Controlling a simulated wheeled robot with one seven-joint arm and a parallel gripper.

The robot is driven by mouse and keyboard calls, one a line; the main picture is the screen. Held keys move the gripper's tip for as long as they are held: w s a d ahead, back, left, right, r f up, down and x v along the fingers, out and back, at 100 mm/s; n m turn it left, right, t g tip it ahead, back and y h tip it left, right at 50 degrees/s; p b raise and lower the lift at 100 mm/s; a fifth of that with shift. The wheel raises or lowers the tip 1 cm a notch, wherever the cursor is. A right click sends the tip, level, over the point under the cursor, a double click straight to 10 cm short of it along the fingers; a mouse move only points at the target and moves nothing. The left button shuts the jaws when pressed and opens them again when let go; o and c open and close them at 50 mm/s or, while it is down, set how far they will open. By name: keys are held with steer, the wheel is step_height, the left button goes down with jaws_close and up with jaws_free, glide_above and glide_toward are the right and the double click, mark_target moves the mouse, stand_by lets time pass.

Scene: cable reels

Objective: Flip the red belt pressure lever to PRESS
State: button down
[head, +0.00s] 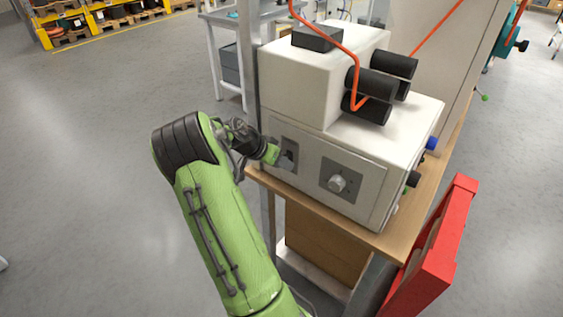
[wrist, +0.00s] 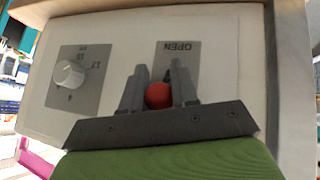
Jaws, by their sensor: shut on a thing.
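The red belt pressure lever shows in the wrist view as a round red knob (wrist: 158,96) between the two grey fingers of my gripper (wrist: 157,88). My gripper is shut on this knob. Behind it is a grey plate (wrist: 178,50) with the word OPEN upside down in this view; the rest of the plate is hidden by the fingers and knob. In the head view my gripper (head: 278,157) is at the left of the white machine's front panel (head: 312,168), against the lever plate (head: 289,147). The red knob is hidden there.
A round dial (head: 337,183) on a grey plate sits right of the lever; it also shows in the wrist view (wrist: 69,74). The machine stands on a wooden bench (head: 390,238). A red bin (head: 440,250) is at the right. Open floor (head: 90,180) lies left.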

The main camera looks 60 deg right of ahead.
steer(key=c, duration=1.1)
jaws_free()
steer(key=shift+c, duration=0.2)
steer(key=p+v, duration=0.3)
steer(key=v, duration=1.2)
steer(key=shift+a+r, duration=0.25)
steer(key=shift+r, duration=0.05)
steer(key=shift+w, duration=0.15)
